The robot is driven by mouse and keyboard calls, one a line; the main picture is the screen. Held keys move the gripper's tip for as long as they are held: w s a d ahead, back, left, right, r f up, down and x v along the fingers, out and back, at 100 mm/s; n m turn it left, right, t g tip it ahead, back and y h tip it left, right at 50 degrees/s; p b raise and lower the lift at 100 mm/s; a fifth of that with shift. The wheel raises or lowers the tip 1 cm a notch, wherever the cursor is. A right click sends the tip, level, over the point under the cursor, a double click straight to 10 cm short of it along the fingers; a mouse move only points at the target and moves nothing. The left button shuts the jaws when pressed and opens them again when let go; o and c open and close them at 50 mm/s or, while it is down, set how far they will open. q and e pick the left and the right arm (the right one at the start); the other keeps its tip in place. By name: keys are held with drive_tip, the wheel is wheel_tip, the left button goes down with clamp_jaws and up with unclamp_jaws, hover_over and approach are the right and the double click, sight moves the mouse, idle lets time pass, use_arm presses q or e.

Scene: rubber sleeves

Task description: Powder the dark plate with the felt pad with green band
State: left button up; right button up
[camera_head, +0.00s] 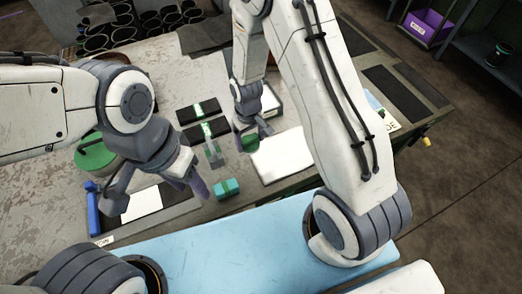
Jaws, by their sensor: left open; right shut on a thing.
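Two black slabs, each with a green band across the middle, lie one behind the other near the table's centre, the far one (183,116) and the near one (191,135). I cannot tell whether either is the dark plate. My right gripper (252,138) is shut on a small green thing (251,142) above the table, right of the slabs. Its fingers hide part of it, so I cannot tell whether it is the felt pad. My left gripper (152,190) is open and empty, above a white sheet (142,203) on a dark mat.
A teal block (227,188) stands between the grippers. A white panel (282,156) lies right of it. A green round lid (94,154) and a blue upright thing (93,210) are at left. Black rings (125,35) fill the back. Dark sheets (396,93) lie at right.

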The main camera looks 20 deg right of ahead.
drive_tip(key=shift+r+p, duration=0.9)
drive_tip(key=shift+r, duration=0.5)
